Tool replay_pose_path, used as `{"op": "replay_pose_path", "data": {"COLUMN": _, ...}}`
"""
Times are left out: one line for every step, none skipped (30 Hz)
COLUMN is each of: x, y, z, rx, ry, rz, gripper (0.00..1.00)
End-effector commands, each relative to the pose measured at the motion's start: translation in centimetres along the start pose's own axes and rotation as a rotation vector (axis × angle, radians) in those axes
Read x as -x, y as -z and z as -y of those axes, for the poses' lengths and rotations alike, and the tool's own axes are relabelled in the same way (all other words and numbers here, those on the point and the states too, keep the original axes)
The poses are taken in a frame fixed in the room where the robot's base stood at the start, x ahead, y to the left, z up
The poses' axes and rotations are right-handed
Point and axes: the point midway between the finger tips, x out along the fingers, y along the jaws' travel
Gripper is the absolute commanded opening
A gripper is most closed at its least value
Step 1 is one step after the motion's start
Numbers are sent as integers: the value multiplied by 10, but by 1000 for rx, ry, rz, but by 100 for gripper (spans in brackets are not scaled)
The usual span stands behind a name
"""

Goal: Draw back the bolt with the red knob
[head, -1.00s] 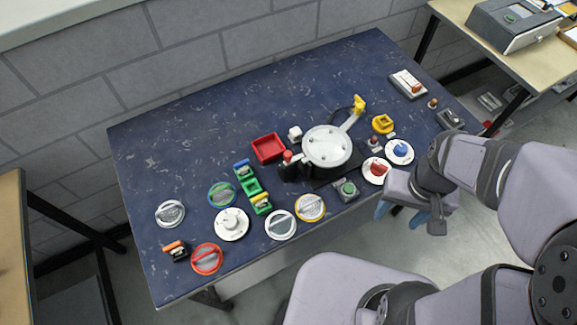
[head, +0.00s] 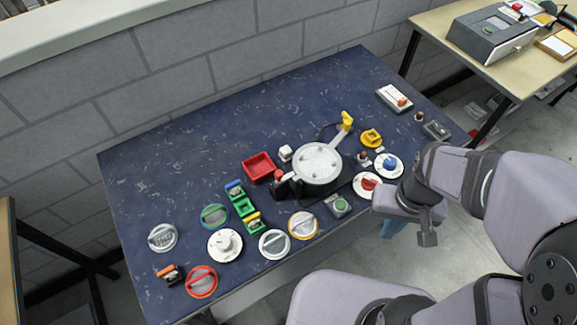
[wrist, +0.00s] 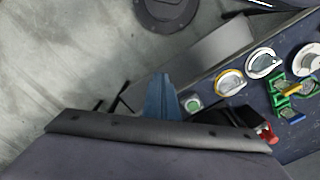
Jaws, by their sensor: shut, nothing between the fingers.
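A black block with a red knob (head: 278,175) stands at the left side of a round grey-white lidded housing (head: 318,164) on the dark blue table. I take this as the bolt, though its rod is too small to make out. In the wrist view a red knob (wrist: 268,134) shows beside a black part at the lower right, partly cut off by my own wrist. My gripper (head: 388,229) is off the table's front edge, right of and nearer than the housing, well apart from the knob. Its blue fingers (wrist: 163,93) are together and empty.
A green button box (head: 338,206) and a red dial on a white disc (head: 368,185) lie between my gripper and the housing. A yellow-tipped lever (head: 347,122) rises behind. A red tray (head: 258,166) is left of the knob. The table's back left is clear.

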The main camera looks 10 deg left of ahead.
Motion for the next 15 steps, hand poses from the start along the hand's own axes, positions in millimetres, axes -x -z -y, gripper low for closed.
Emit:
{"op": "replay_pose_path", "data": {"x": 4, "y": -4, "z": 4, "rx": 17, "ry": 0, "rz": 23, "gripper": 0}}
{"op": "replay_pose_path", "data": {"x": 3, "y": -6, "z": 6, "rx": 26, "ry": -1, "rz": 38, "gripper": 0}}
{"op": "replay_pose_path", "data": {"x": 2, "y": -10, "z": 8, "rx": 38, "ry": -1, "rz": 61, "gripper": 0}}
{"op": "replay_pose_path", "data": {"x": 1, "y": -14, "z": 10, "rx": 48, "ry": -2, "rz": 80, "gripper": 0}}
{"op": "replay_pose_path", "data": {"x": 1, "y": -15, "z": 12, "rx": 59, "ry": -3, "rz": 96, "gripper": 0}}
{"op": "replay_pose_path", "data": {"x": 2, "y": -14, "z": 15, "rx": 73, "ry": -4, "rz": 112, "gripper": 0}}
{"op": "replay_pose_path", "data": {"x": 2, "y": -12, "z": 18, "rx": 85, "ry": -5, "rz": 123, "gripper": 0}}
{"op": "replay_pose_path", "data": {"x": 4, "y": -7, "z": 21, "rx": 96, "ry": -6, "rz": 129, "gripper": 0}}
{"op": "replay_pose_path", "data": {"x": 5, "y": 2, "z": 26, "rx": 106, "ry": -3, "rz": 133, "gripper": 0}}
{"op": "replay_pose_path", "data": {"x": 7, "y": 10, "z": 32, "rx": 111, "ry": 2, "rz": 133, "gripper": 0}}
{"op": "replay_pose_path", "data": {"x": 9, "y": 19, "z": 37, "rx": 114, "ry": 8, "rz": 132, "gripper": 0}}
{"op": "replay_pose_path", "data": {"x": 11, "y": 33, "z": 46, "rx": 115, "ry": 18, "rz": 129, "gripper": 0}}
{"op": "replay_pose_path", "data": {"x": 13, "y": 43, "z": 53, "rx": 112, "ry": 28, "rz": 129, "gripper": 0}}
{"op": "replay_pose_path", "data": {"x": 15, "y": 52, "z": 60, "rx": 102, "ry": 38, "rz": 127, "gripper": 0}}
{"op": "replay_pose_path", "data": {"x": 17, "y": 65, "z": 69, "rx": 79, "ry": 52, "rz": 124, "gripper": 0}}
